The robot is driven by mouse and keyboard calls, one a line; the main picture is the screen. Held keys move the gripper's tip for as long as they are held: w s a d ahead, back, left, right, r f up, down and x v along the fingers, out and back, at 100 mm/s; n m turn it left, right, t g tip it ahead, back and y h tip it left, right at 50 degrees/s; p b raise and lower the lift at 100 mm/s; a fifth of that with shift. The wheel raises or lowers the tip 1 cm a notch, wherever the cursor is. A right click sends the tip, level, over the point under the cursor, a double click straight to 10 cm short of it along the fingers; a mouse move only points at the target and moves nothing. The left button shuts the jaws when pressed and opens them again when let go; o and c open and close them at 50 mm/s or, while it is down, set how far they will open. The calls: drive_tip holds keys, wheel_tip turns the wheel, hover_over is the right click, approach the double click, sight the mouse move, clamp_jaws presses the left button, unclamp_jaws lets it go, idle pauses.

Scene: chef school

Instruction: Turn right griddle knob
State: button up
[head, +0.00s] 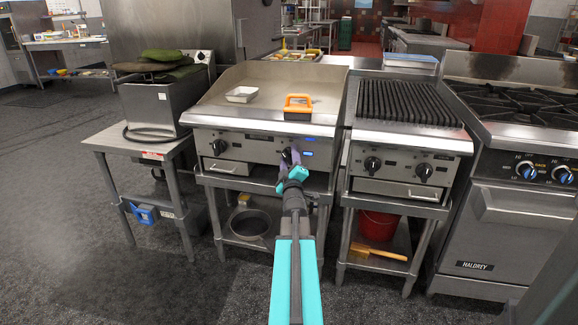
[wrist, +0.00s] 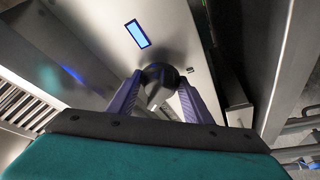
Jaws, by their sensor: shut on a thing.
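The flat griddle (head: 325,105) stands in the middle of the head view, with a black left knob (head: 218,147) on its front panel. My gripper (head: 291,157) is at the right part of that panel and covers the right knob in the head view. In the wrist view the dark right griddle knob (wrist: 160,76) sits between the two purple fingers of my gripper (wrist: 158,98), which are shut on it. A lit blue display (wrist: 138,34) is on the panel near the knob.
A charbroiler (head: 405,140) with two knobs stands close on the right, then a range (head: 520,190). A small steel table (head: 140,143) stands on the left. Open floor (head: 60,230) lies further left.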

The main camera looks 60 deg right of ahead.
drive_tip(key=shift+f+m+g+h+b, duration=0.1)
drive_tip(key=shift+m+g+h+b, duration=0.3)
drive_tip(key=shift+m+b, duration=0.75)
drive_tip(key=shift+f+m+g+h+b, duration=0.1)
drive_tip(key=shift+m+h+b, duration=0.5)
drive_tip(key=shift+m+b, duration=0.55)
drive_tip(key=shift+r+m+g+h, duration=0.1)
drive_tip(key=shift+m+g+h, duration=0.4)
drive_tip(key=shift+m, duration=0.95)
drive_tip(key=shift+r+m+g+h, duration=0.1)
drive_tip(key=shift+m+g+h, duration=0.35)
drive_tip(key=shift+m, duration=1)
drive_tip(key=shift+g, duration=0.25)
drive_tip(key=o, duration=0.8)
drive_tip(key=shift+a+f, duration=0.1)
drive_tip(key=shift+a, duration=0.05)
